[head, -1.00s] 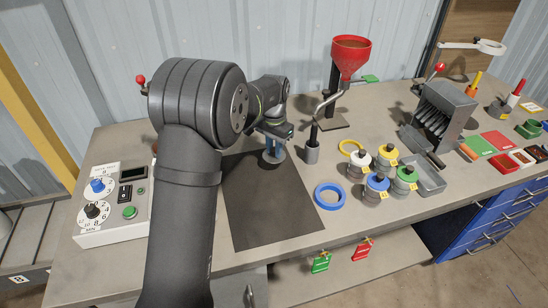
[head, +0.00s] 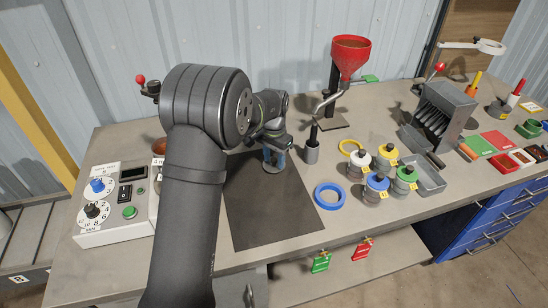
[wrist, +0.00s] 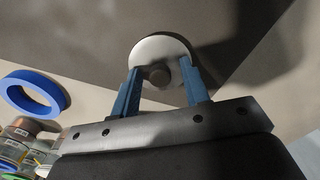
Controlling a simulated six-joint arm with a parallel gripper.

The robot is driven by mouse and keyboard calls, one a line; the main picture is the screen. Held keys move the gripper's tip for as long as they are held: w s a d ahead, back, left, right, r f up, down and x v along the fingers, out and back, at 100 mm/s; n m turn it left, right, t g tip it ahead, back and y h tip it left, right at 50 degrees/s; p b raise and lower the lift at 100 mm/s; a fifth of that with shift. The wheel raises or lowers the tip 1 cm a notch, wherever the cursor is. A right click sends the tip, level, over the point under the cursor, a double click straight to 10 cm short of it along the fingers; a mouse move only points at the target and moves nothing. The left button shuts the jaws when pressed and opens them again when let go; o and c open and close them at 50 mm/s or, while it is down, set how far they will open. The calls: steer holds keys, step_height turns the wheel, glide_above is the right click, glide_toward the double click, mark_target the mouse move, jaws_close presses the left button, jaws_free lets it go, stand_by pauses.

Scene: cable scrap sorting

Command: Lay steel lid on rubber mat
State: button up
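The steel lid (wrist: 146,50) is a pale round disc with a darker knob (wrist: 158,76) in its middle. It lies flat near the back edge of the dark rubber mat (head: 262,212), and appears to rest on it; the lid also shows in the head view (head: 274,168). My gripper (wrist: 159,66) is right above the lid, its two blue fingers standing on either side of the knob. A gap shows between the fingers and the knob, so the gripper looks open. My arm covers the mat's left side in the head view.
A blue ring (head: 329,196) lies right of the mat, near several jars with coloured lids (head: 376,181). A grey cup (head: 311,153) and a red funnel (head: 349,58) stand behind. A control box (head: 112,207) is at left. The mat's front is clear.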

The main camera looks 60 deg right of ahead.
mark_target(274, 159)
step_height(274, 159, up, 12)
steer(key=shift+r, duration=0.2)
stand_by(0.4)
step_height(274, 159, down, 12)
steer(key=shift+r, duration=1.6)
